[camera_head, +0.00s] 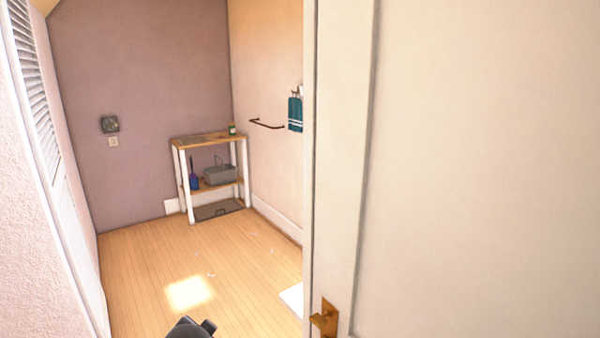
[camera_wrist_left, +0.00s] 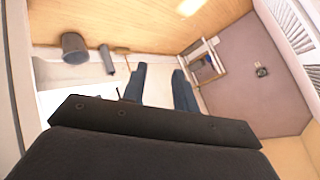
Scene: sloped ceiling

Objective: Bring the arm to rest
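My left gripper (camera_wrist_left: 159,71) shows in the left wrist view as two blue-grey fingers standing apart with a clear gap. Nothing is between them. In the head view a dark grey part of my own arm or gripper (camera_head: 190,328) just enters at the bottom edge. The rest of the left arm is out of the head view. My right arm and gripper show in neither view.
Wooden floor (camera_head: 150,250) lies open toward a shelf (camera_head: 208,140). A louvred panel (camera_head: 35,90) stands left. The wrist view shows a grey bucket-like thing (camera_wrist_left: 75,47).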

